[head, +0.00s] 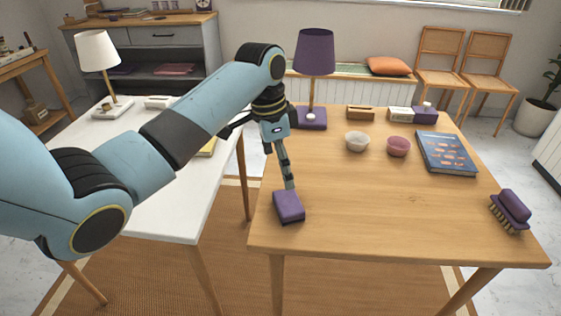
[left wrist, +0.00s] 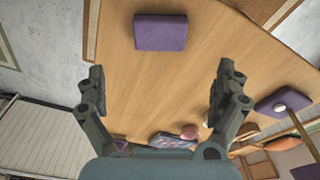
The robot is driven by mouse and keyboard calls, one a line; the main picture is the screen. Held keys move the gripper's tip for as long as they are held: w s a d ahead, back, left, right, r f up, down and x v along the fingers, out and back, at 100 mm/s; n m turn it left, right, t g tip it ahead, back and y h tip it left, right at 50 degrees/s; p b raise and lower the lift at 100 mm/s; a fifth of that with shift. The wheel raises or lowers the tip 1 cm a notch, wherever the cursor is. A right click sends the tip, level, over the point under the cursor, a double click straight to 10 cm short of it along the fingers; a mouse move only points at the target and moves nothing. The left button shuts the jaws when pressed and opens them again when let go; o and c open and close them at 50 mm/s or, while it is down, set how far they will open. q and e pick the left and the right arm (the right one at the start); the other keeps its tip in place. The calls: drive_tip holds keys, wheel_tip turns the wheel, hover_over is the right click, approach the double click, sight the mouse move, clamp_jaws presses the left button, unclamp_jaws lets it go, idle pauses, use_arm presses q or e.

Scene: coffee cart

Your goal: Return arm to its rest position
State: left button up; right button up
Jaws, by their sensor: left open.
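My left arm reaches in from the left over the wooden table (head: 400,215). My left gripper (head: 288,180) points down near a purple block (head: 289,207) at the table's front left. In the left wrist view the gripper (left wrist: 160,70) has its two fingers spread wide, with nothing between them. The purple block (left wrist: 160,32) lies beyond the fingertips, apart from them in that view. In the head view the fingers overlap the block's back edge, so the gap is hard to judge. My right gripper is not in view.
A purple lamp (head: 315,55) stands behind the gripper. A pale bowl (head: 357,142), a pink bowl (head: 398,146), a blue book (head: 446,153) and a purple brush (head: 511,209) lie to the right. A white table (head: 180,210) with a white lamp (head: 98,50) stands left. The wooden table's front middle is clear.

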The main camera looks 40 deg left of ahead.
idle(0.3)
use_arm(q)
drive_tip(key=s+d+r+n+t+y, duration=0.1)
drive_tip(key=s+d+n, duration=0.1)
drive_tip(key=s, duration=0.6)
drive_tip(key=s+d+r+n, duration=0.1)
drive_tip(key=s+n, duration=0.1)
drive_tip(key=s, duration=0.7)
drive_tip(key=s+d+r+n+t+y, duration=0.1)
drive_tip(key=s+d+r+n, duration=0.15)
drive_tip(key=s, duration=0.55)
drive_tip(key=s+a+f+g+b, duration=0.1)
drive_tip(key=a+f+b, duration=0.1)
drive_tip(key=f, duration=1.3)
drive_tip(key=s+a+f+b, duration=0.1)
drive_tip(key=f, duration=1.5)
drive_tip(key=s+a+f+g+b, duration=0.1)
drive_tip(key=s+f+b, duration=0.2)
drive_tip(key=s+f, duration=1.5)
drive_tip(key=shift+s+a, duration=0.2)
drive_tip(key=shift+n, duration=0.25)
